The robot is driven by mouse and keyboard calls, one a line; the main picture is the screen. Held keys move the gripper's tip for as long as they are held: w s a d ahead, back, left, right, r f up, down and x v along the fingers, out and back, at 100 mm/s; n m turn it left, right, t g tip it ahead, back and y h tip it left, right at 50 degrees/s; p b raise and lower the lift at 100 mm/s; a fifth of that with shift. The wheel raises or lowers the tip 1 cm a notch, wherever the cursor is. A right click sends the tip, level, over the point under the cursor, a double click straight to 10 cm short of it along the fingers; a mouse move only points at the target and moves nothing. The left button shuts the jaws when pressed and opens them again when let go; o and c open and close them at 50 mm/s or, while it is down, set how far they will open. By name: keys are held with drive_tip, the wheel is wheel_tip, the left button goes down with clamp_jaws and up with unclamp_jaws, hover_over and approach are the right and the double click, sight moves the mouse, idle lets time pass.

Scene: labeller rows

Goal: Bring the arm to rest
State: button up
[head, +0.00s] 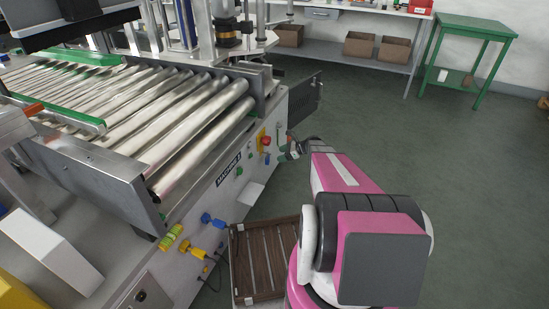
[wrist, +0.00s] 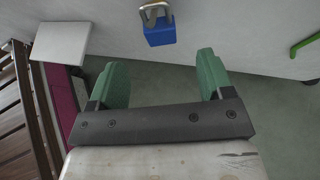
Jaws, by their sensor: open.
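My arm is pink and white and reaches forward from the lower right of the head view, beside the labelling machine. My gripper (head: 287,146) is small there, close to the machine's side panel and partly hidden by my arm. In the wrist view my gripper (wrist: 160,64) shows two green fingers spread wide apart, with nothing between them. A blue padlock (wrist: 160,33) with a metal shackle hangs on the pale panel beyond the fingertips, apart from them.
The machine (head: 226,178) with its roller conveyor (head: 150,110) fills the left. A red button (head: 265,142) and a white plate (head: 251,194) are on its side. A brown slatted crate (head: 237,262) lies below my arm. Open floor (head: 440,150) is at right, before a green table (head: 478,27).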

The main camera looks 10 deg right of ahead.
drive_tip(key=s+a+r+n+g+h, duration=0.2)
drive_tip(key=s+r+n+h, duration=0.3)
drive_tip(key=s+r+n, duration=0.3)
drive_tip(key=s+a+r+n+g+h, duration=0.2)
drive_tip(key=s+r+n+h, duration=0.4)
drive_tip(key=s+n, duration=0.7)
drive_tip(key=s+a+r, duration=0.1)
drive_tip(key=s+r, duration=0.1)
drive_tip(key=s, duration=0.3)
drive_tip(key=shift+s+a+n+h, duration=0.15)
drive_tip(key=shift+n+h, duration=0.15)
drive_tip(key=shift+n, duration=0.1)
